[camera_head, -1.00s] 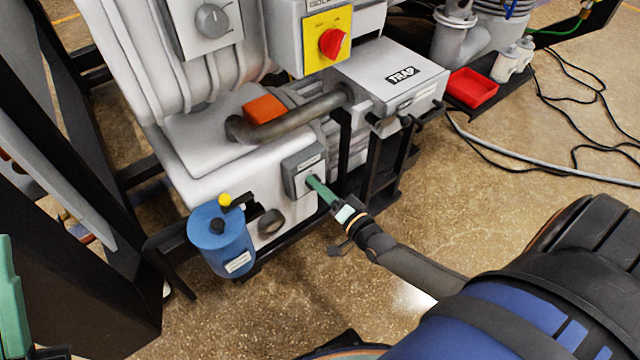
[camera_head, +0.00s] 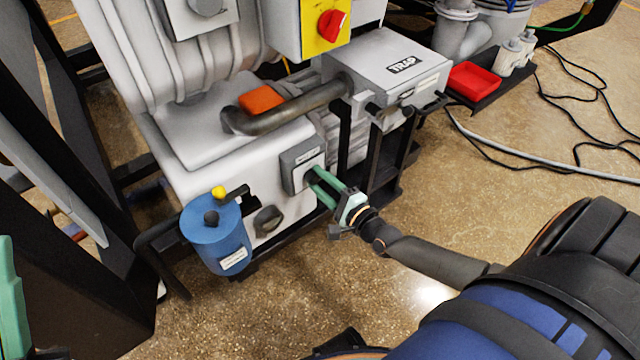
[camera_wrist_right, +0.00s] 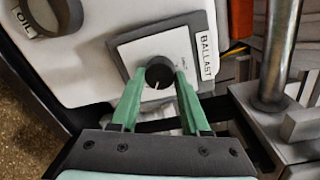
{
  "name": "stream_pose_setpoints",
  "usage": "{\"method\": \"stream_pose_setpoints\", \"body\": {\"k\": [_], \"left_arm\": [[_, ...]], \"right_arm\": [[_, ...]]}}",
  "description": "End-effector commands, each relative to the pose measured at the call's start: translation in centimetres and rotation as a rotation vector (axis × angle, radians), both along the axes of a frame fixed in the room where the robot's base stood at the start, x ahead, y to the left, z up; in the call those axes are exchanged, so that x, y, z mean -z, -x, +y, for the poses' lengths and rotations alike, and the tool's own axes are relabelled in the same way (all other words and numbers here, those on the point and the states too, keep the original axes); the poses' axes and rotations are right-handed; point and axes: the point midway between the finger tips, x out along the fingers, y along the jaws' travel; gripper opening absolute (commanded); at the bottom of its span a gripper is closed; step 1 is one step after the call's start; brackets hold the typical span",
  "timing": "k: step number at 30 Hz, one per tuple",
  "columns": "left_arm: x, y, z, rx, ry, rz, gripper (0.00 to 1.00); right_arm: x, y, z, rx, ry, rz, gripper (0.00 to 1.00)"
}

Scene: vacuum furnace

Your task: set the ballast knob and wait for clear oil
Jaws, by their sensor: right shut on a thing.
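The ballast knob (camera_wrist_right: 159,73) is a small black dial with a white pointer line, on a grey plate (camera_wrist_right: 128,46) labelled BALLAST in the right wrist view. My right gripper (camera_wrist_right: 158,82) has its green fingers on both sides of the knob and is shut on it. In the head view the right gripper (camera_head: 316,178) reaches the ballast box (camera_head: 290,166), and its fingers hide the knob. The round oil glass (camera_head: 268,220) sits low on the white pump housing; it shows only partly, labelled OIL (camera_wrist_right: 55,15), in the right wrist view. Part of my left gripper (camera_head: 10,300) shows at the left edge; its fingertips are not clear.
A blue canister (camera_head: 216,240) with a yellow knob stands left of the oil glass. A dark pipe (camera_head: 290,115) and the TRAP box (camera_head: 385,65) are above my right gripper. A red tray (camera_head: 474,82) and black cables lie on the right. Floor is open below.

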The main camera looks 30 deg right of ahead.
Motion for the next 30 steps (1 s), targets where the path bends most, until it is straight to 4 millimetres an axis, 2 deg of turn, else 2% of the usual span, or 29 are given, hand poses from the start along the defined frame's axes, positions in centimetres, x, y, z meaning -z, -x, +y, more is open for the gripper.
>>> {"method": "stream_pose_setpoints", "body": {"k": [3,13,30], "left_arm": [[0.9,0.0,-0.1,0.010,0.010,0.008,0.00],[2.0,0.0,-0.3,0.024,0.017,0.023,0.00],[2.3,-0.1,-0.3,0.027,0.017,0.025,0.00]], "right_arm": [[0.3,0.0,0.0,-0.002,-0.089,0.008,0.00],[0.2,0.0,0.0,-0.001,-0.261,0.022,0.00],[0.1,0.0,0.0,0.000,-0.318,0.025,0.00]]}}
